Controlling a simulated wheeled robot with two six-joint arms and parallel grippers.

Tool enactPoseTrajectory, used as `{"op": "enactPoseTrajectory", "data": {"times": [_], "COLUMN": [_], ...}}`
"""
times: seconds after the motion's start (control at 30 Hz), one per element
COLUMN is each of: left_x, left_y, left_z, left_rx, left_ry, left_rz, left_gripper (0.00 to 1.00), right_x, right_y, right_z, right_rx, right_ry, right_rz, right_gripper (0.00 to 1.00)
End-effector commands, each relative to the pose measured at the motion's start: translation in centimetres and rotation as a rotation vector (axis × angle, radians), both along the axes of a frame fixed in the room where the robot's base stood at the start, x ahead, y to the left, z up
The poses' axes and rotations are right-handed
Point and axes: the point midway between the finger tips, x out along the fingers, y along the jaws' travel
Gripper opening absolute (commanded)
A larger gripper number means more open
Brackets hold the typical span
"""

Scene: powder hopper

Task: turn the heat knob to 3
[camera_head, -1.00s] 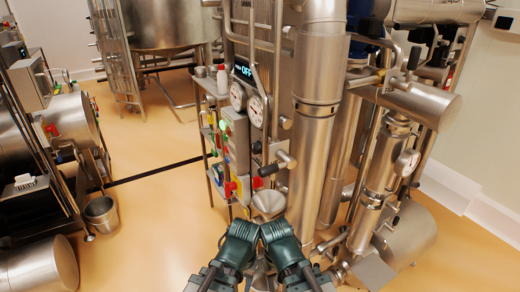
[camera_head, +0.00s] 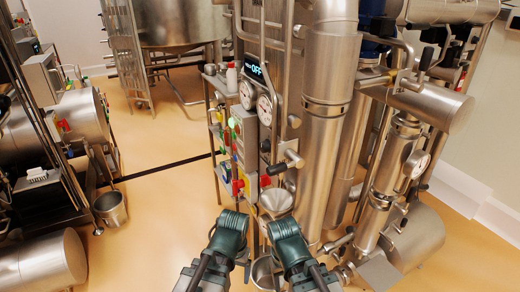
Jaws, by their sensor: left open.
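A dark display (camera_head: 257,70) at the top of the steel machine reads OFF; the smaller text beside it is too small to read. Below it is a narrow control panel (camera_head: 246,135) with coloured parts, seen at a steep angle. I cannot pick out the heat knob or its marks. My left gripper (camera_head: 246,268) is low in the picture, below and in front of the panel. It is open, small and partly hidden by my dark green arm, and apart from the panel. My right arm shows beside it, but its gripper cannot be made out.
Two round gauges (camera_head: 265,110) sit under the display. A steel funnel (camera_head: 276,200) stands just beyond my arms. A thick steel column (camera_head: 325,120) rises to the right. A bucket (camera_head: 110,207) stands at the left. The floor (camera_head: 155,235) between is clear.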

Motion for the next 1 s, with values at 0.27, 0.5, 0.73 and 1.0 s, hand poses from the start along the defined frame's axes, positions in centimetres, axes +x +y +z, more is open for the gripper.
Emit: {"op": "enactPoseTrajectory", "data": {"times": [0.27,0.5,0.73,1.0], "left_x": [9.4,17.6,23.6,25.8], "left_y": [3.3,1.2,3.6,6.2], "left_z": [2.2,9.2,17.6,22.3], "left_rx": [-0.454,-0.997,-1.408,-1.596], "left_ry": [-0.019,0.224,0.594,0.848], "left_rz": [0.617,1.145,1.456,1.551], "left_gripper": [0.8,0.8,0.8,0.8], "right_x": [0.0,0.0,0.0,0.0], "right_y": [0.0,0.0,0.0,0.0], "right_z": [0.5,0.5,0.5,0.5], "right_rx": [0.0,0.0,0.0,0.0], "right_ry": [0.0,0.0,0.0,0.0], "right_rz": [0.0,0.0,0.0,0.0], "right_gripper": [0.59,0.59,0.59,0.59]}}
